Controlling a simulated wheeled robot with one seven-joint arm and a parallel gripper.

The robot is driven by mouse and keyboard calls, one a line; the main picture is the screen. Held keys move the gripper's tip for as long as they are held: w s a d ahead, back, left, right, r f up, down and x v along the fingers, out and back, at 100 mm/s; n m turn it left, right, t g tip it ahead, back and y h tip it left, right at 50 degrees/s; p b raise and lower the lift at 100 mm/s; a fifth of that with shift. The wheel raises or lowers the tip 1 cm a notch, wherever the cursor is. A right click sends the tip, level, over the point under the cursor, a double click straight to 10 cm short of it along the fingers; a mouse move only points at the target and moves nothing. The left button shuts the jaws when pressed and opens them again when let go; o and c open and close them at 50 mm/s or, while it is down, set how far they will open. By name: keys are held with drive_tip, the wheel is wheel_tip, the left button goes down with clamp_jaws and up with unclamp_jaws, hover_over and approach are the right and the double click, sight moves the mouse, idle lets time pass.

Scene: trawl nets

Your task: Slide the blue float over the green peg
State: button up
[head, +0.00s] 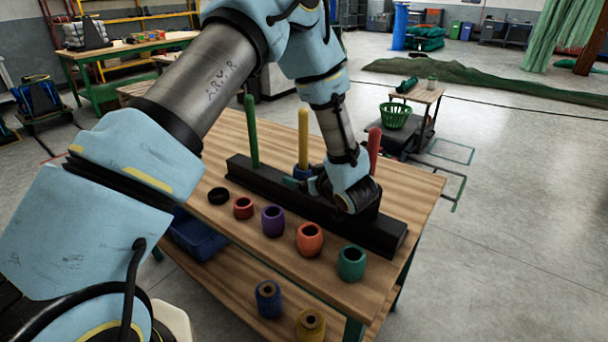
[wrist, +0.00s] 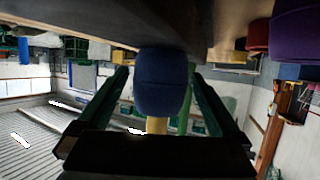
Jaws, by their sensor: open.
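The blue float (head: 301,172) sits low on the yellow peg (head: 303,135), the middle peg of the black base (head: 372,226). The green peg (head: 251,135) stands bare and upright at the left end of the base. In the wrist view, which is upside down, the blue float (wrist: 162,82) is between the two fingers of my gripper (wrist: 161,74), with the yellow peg (wrist: 157,126) coming out of it and the green peg (wrist: 189,98) behind. My gripper is open around the float; visible gaps separate it from the fingers. The arm partly hides the float in the head view.
The red peg (head: 374,148) stands bare at the right end. Along the table's front are a black ring (head: 218,196) and red (head: 243,208), purple (head: 273,221), orange (head: 310,239) and green (head: 351,263) floats. Spools and a blue crate (head: 197,237) are below.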

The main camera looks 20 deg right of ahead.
drive_tip(key=shift+c, duration=0.4)
drive_tip(key=c, duration=1.4)
drive_tip(key=shift+o, duration=0.2)
drive_tip(key=shift+r, duration=0.1)
